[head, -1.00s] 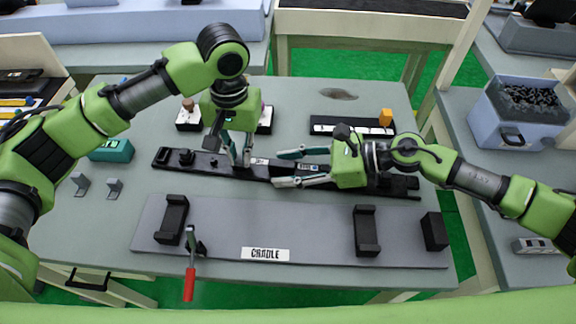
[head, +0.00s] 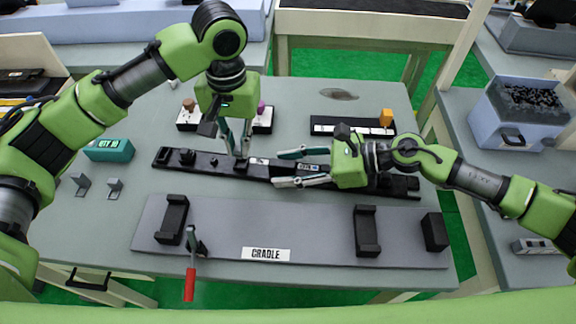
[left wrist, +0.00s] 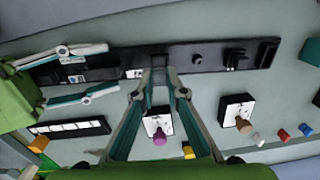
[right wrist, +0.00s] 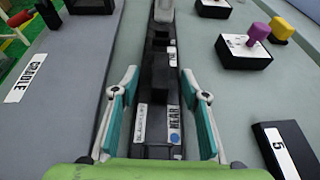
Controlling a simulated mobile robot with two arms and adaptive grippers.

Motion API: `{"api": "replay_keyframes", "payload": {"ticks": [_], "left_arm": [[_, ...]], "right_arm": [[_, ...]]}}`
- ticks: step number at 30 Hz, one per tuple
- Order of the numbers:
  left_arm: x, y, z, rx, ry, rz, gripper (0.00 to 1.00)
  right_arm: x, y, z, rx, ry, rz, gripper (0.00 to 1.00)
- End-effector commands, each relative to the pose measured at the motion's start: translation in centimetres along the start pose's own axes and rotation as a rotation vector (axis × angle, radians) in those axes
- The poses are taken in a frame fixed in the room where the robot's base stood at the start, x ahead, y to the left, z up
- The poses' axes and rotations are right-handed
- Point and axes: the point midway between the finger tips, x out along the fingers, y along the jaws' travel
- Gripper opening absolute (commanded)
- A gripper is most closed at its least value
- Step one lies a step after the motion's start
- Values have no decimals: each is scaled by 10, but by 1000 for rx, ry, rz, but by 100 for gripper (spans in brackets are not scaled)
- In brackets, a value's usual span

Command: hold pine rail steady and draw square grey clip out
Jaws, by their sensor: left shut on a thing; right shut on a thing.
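The rail (head: 225,169) looks black, not pine-coloured, and lies across the middle of the table with several dark fittings and white labels on it. It also shows in the left wrist view (left wrist: 110,65) and the right wrist view (right wrist: 160,75). My left gripper (head: 241,156) points down at the rail near its middle, shut on a small piece mostly hidden between its fingertips (left wrist: 160,72); I take it to be the square grey clip. My right gripper (head: 300,168) is shut across the rail, one finger on each side, right of the left gripper.
A grey cradle board (head: 310,235) with black uprights and a red-handled clamp (head: 190,280) lies in front of the rail. Two grey brackets (head: 80,184) and a teal box (head: 110,150) are at left. Behind the rail stand knobbed boxes and a black strip with an orange block (head: 386,117).

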Motion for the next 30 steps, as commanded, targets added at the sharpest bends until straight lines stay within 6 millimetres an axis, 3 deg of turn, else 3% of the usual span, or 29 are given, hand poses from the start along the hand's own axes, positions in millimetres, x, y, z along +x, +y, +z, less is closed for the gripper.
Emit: {"api": "replay_keyframes", "payload": {"ticks": [16, 26, 27, 29, 30], "left_arm": [[-32, -1, 0, 0, 1, 0, 0], [-36, -1, 0, 0, 0, -1, 0], [-36, -1, 0, 0, 0, -1, 0], [-36, -1, 0, 0, 0, -1, 0], [-36, -1, 0, 0, 0, -1, 0]], "right_arm": [[0, 1, -1, 1, 2, 2, 11], [0, 1, -1, 2, 2, 2, 11], [0, 1, -1, 2, 2, 2, 46], [0, 1, -1, 2, 2, 2, 61], [0, 1, -1, 1, 2, 1, 61]]}}
